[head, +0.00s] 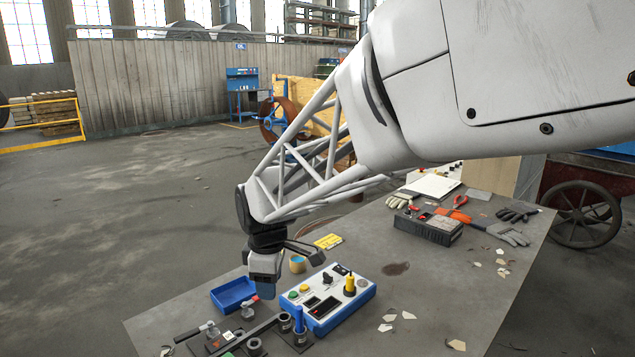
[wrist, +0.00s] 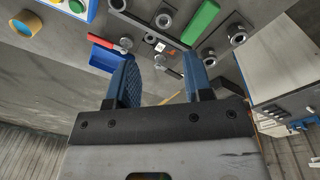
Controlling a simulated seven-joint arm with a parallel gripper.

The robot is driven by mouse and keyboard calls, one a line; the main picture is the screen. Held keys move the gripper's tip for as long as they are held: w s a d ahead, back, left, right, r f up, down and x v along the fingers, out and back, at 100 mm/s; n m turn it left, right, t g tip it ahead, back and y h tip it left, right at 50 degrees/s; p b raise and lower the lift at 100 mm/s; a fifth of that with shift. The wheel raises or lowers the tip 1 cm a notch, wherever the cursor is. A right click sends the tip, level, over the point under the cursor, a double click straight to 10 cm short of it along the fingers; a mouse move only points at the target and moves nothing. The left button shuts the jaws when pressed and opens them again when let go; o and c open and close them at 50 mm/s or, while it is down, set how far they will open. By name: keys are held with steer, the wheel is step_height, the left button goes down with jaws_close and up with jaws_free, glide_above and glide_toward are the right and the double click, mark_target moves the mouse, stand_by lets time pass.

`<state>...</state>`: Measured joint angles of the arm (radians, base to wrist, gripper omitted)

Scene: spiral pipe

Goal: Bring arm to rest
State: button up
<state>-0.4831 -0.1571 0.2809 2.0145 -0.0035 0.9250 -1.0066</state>
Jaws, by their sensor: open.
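My gripper (head: 263,290) hangs at the end of my white truss arm above the left part of the grey table (head: 420,300). In the wrist view my gripper's two blue fingers (wrist: 160,62) are spread apart, with nothing held between them. A blue tray (head: 231,295) lies on the table close to the left of the gripper. A control box (head: 322,303) with coloured buttons and a yellow knob stands to the right of the gripper. Dark plates with metal sockets (head: 253,346) lie in front, one with an upright blue cylinder (head: 299,319).
A green block (wrist: 201,22) shows among the metal fittings in the wrist view. A dark case (head: 428,227), gloves (head: 507,234) and a white sheet (head: 433,186) lie farther back. Pale shards (head: 386,327) are scattered on the right. Open floor (head: 90,230) lies left of the table.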

steer(key=s+d+r+m, duration=0.1)
steer(key=s+d+m, duration=0.7)
steer(key=s+d, duration=0.4)
steer(key=s+d+r+m+t, duration=0.1)
steer(key=s+d+m, duration=0.8)
steer(key=d, duration=0.7)
steer(key=s, duration=0.3)
steer(key=shift+d+r+t+h, duration=0.15)
steer(key=shift+d+t+h, duration=0.05)
steer(key=shift+t+h, duration=0.1)
